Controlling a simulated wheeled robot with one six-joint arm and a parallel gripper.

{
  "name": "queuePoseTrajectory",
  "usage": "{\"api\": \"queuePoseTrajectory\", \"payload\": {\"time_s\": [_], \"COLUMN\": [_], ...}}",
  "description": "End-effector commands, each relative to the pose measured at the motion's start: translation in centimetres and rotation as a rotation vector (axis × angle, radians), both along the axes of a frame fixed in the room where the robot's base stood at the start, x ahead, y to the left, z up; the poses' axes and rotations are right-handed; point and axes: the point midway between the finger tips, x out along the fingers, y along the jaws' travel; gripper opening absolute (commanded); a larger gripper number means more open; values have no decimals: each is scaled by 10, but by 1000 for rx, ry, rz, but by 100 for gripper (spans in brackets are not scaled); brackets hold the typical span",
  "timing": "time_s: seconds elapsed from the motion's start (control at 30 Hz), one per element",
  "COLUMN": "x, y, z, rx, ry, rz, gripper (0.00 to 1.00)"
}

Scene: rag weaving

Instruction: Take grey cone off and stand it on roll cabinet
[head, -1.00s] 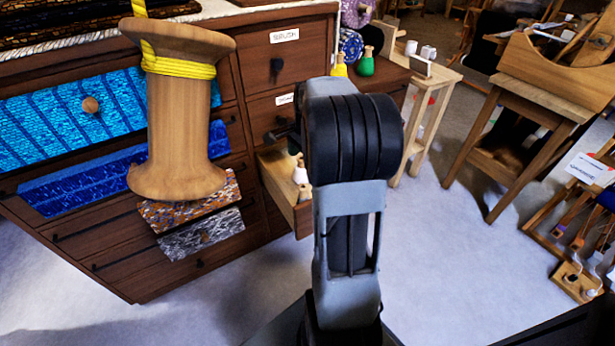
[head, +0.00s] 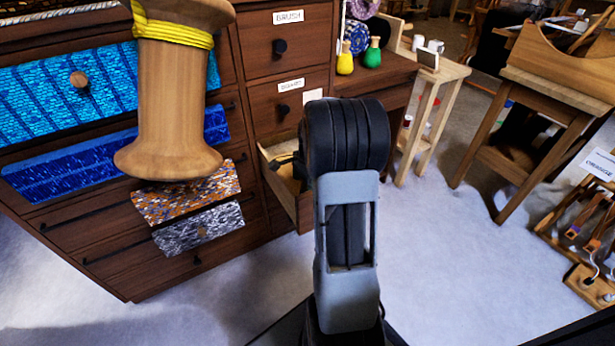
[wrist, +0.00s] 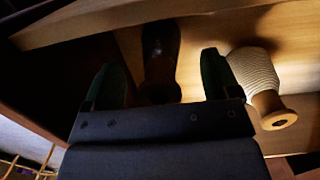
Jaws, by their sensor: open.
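In the wrist view my gripper (wrist: 160,80) is open inside a wooden drawer, its two dark green fingers spread. A dark, narrow-topped cone (wrist: 161,45) lies between the fingers, with gaps at both sides. It looks nearly black in shadow, so I cannot tell whether it is the grey cone. A cream wound cone (wrist: 252,72) with a wooden end lies just right of the right finger. In the head view the open drawer (head: 299,208) is partly behind my arm, which hides the gripper. A low brown cabinet (head: 400,72), perhaps the roll cabinet, carries fabric rolls and small yellow and green cones.
A large wooden spool (head: 172,105) with yellow yarn stands out before the drawer chest (head: 262,48), left of my arm. A narrow wooden stand (head: 430,110) and a wooden table (head: 560,85) are at right. The pale floor (head: 430,260) between is clear.

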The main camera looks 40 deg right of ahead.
Motion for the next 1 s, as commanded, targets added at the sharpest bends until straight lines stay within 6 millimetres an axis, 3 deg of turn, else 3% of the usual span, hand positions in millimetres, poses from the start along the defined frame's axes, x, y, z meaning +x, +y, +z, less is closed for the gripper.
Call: {"api": "queuePoseTrajectory", "payload": {"time_s": [0.2,0.53,1.0], "x": [0,0,0], "y": [2,2,1], "z": [-12,-12,-12], "rx": [0,0,0], "ry": [1,1,0], "rz": [0,0,0], "gripper": [82,81,36]}}
